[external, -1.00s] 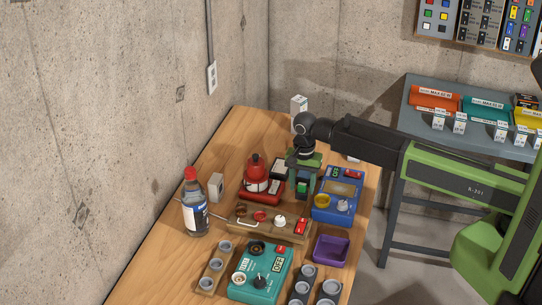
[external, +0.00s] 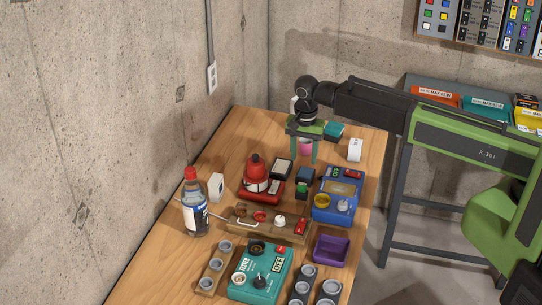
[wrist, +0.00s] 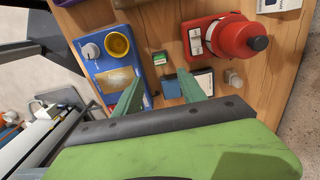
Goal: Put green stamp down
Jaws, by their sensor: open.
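The green stamp (external: 301,189) is a small block with a bright green face and a dark part. It stands on the wooden table just in front of a dark blue block (external: 305,174), left of the blue device (external: 338,203). In the wrist view the green stamp (wrist: 159,59) shows beyond my fingertips, with the dark blue block (wrist: 172,89) between the fingers' lines of sight. My gripper (external: 304,160) is open and empty, above and behind the stamp, clear of it. It also shows in the wrist view (wrist: 162,77).
A pink object (external: 306,147) shows behind my fingers.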

